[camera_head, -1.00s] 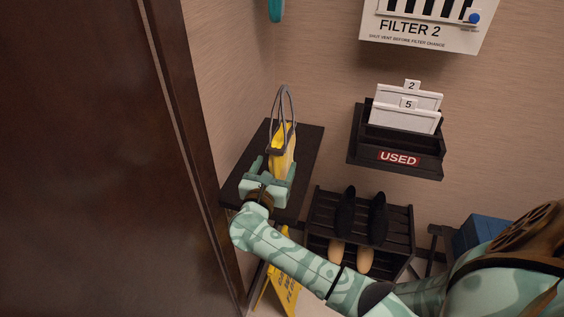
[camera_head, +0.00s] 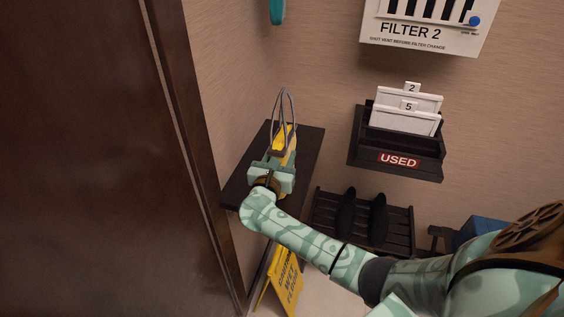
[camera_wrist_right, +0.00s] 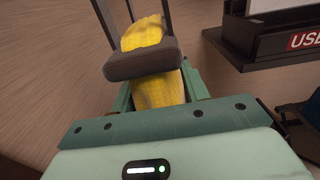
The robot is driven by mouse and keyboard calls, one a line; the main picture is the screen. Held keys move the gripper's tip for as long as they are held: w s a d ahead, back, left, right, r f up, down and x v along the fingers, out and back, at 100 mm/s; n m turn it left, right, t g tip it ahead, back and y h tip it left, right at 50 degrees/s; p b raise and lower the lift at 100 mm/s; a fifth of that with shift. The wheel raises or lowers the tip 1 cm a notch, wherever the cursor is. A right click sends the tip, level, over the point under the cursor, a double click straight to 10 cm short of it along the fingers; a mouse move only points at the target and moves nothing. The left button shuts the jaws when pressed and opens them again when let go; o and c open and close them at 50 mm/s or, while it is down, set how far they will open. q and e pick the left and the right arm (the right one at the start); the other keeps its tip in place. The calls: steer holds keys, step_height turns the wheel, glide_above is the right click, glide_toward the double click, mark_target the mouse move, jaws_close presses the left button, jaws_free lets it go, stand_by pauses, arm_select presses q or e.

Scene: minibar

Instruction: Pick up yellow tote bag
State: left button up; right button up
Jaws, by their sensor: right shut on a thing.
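The yellow tote bag (camera_head: 291,148) with its grey looped handles (camera_head: 285,105) is at the dark side table, in the middle of the head view. My right gripper (camera_head: 274,164) is shut on the bag from its near side. In the right wrist view, the yellow bag (camera_wrist_right: 158,90) sits between the green fingers, and a grey handle part (camera_wrist_right: 142,59) crosses over it. My gripper hides the lower part of the bag, so I cannot tell whether it touches the tabletop. My left gripper is not in view.
The dark table (camera_head: 308,145) stands in the corner beside a brown door (camera_head: 80,150). A "USED" bin (camera_head: 395,165) with white panels hangs to the right. A shoe rack (camera_head: 395,230) stands below it. A yellow wet-floor sign (camera_head: 284,285) stands under my arm.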

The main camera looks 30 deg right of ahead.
mark_target(280, 149)
steer(key=shift+r, duration=0.1)
step_height(280, 149, up, 3)
steer(key=shift+r, duration=0.1)
steer(key=s+r, duration=0.1)
steer(key=s+a+r, duration=0.1)
steer(key=r, duration=0.1)
steer(key=s+a+r+p, duration=0.1)
steer(key=shift+r, duration=0.2)
steer(key=s+a+r, duration=0.5)
steer(key=s, duration=0.3)
steer(key=shift+s+a+r, duration=0.15)
steer(key=shift+s+a, duration=0.15)
steer(key=shift+a, duration=0.1)
